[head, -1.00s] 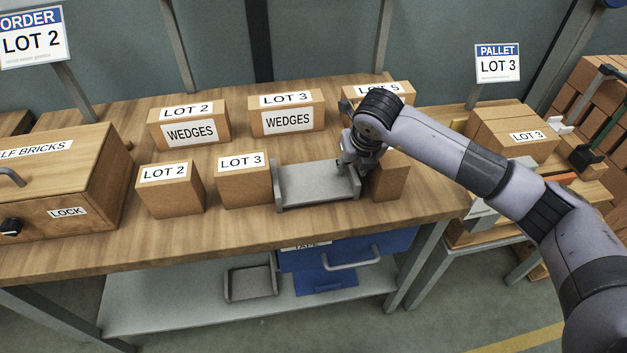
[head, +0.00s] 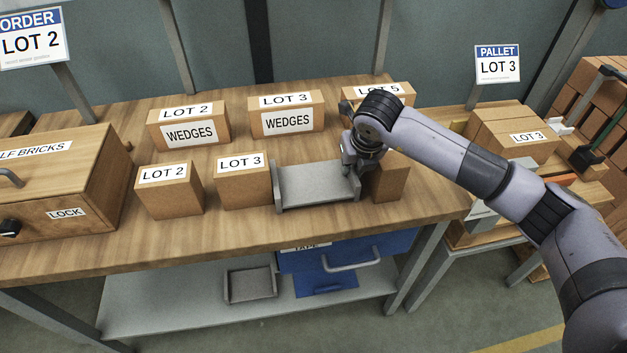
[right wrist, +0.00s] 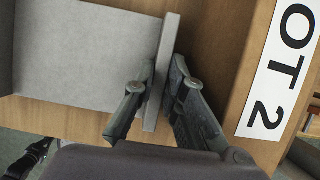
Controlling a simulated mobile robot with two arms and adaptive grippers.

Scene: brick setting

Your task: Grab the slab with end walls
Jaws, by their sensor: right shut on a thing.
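The grey slab with end walls (head: 318,184) lies on the wooden workbench, with an upright wall at its left and right ends. My right gripper (head: 354,174) is at its right end wall. In the right wrist view the fingers (right wrist: 164,80) sit on either side of that end wall, shut on it, and the slab's flat floor (right wrist: 85,55) shows to the left. The slab appears to rest level on the bench.
The LOT 3 box (head: 243,182) stands close to the slab's left end. Another box (head: 392,180), labelled LOT 2 in the wrist view (right wrist: 278,70), stands close on the right. Wedges boxes (head: 287,113) are behind. The bench front edge lies just ahead of the slab.

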